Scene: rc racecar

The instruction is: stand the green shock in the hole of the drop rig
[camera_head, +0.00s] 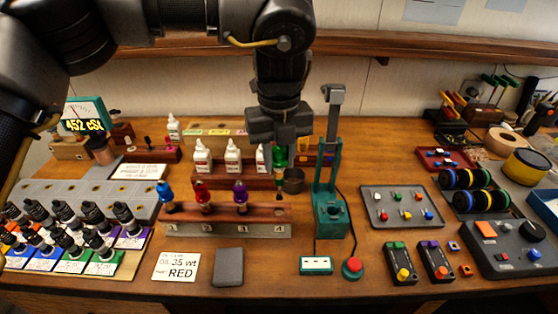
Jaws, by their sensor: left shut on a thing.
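My left gripper (279,143) comes down from above and is shut on the green shock (279,159), which hangs upright below its fingers. The shock is above the right end of the wooden shock stand (232,217), over the spot marked 4, and to the left of the drop rig. The drop rig (331,215) is a teal frame with a tall post and a block at its base. Its hole is too small to make out clearly. The blue shock (165,196), red shock (203,196) and purple shock (240,196) stand in the shock stand. My right gripper is not in view.
A small dark metal cup (293,181) is between the green shock and the rig. White bottles (233,152) stand behind the shock stand. A card reading RED (176,267), a grey pad (229,267) and a red button (352,268) lie in front. A grey parts tray (402,207) is right of the rig.

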